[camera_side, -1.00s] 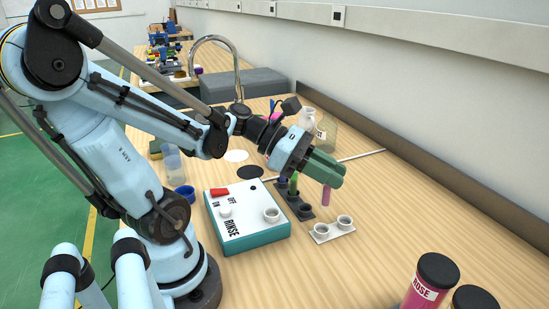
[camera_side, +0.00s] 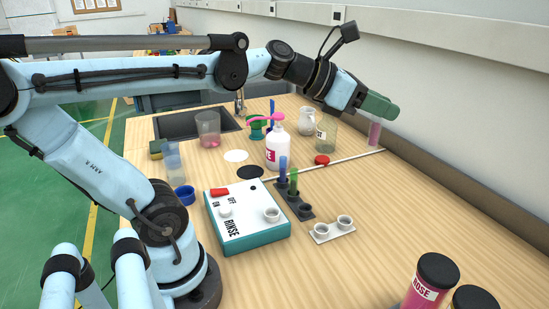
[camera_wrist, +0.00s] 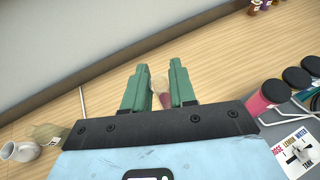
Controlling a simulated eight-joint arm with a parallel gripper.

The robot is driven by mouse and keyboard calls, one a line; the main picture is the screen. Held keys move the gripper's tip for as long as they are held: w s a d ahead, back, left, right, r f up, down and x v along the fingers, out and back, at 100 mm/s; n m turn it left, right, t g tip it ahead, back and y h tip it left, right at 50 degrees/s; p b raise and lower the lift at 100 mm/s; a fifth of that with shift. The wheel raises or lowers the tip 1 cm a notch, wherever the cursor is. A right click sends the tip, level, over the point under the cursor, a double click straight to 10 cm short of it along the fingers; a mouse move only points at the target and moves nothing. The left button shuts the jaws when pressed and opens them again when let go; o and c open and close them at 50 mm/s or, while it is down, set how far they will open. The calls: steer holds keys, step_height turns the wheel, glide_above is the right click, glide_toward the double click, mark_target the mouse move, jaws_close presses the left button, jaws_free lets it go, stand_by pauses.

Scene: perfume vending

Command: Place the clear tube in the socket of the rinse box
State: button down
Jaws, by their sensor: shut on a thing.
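My gripper (camera_side: 380,107) is high at the right, near the back wall, shut on a clear tube (camera_side: 375,132) with pink in it. The tube hangs below the fingers, roughly upright. In the wrist view my gripper (camera_wrist: 160,84) has the clear tube (camera_wrist: 161,92) between its green fingers. The rinse box (camera_side: 238,207) is a white-topped teal box left of centre on the table, marked RINSE, ON and OFF, with a red switch. Its socket (camera_side: 272,214) is a white ring at the right and looks empty. The gripper is far to the right of and behind it.
A dark rack (camera_side: 298,205) with blue and green tubes stands right of the box. A white two-hole holder (camera_side: 334,231) looks empty. A pump bottle (camera_side: 278,152), glass jar (camera_side: 326,135) and white jug (camera_side: 307,121) stand behind. Dark-lidded canisters (camera_side: 424,290) are at front right.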

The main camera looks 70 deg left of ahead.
steer(key=d+f+m+g+h, duration=0.3)
steer(key=d+m+g+h, duration=0.1)
steer(key=d+m+g, duration=0.3)
steer(key=d+f+m+g+h, duration=0.3)
steer(key=d+m+g+h, duration=0.3)
steer(key=d, duration=0.3)
steer(key=shift+m+y, duration=0.4)
steer(key=shift+y, duration=0.2)
steer(key=f, duration=1.1)
steer(key=s+f, duration=0.1)
steer(key=f, duration=0.5)
steer(key=shift+a+f, duration=0.15)
steer(key=shift+f, duration=0.1)
steer(key=shift+f, duration=0.1)
steer(key=c, duration=0.9)
jaws_free()
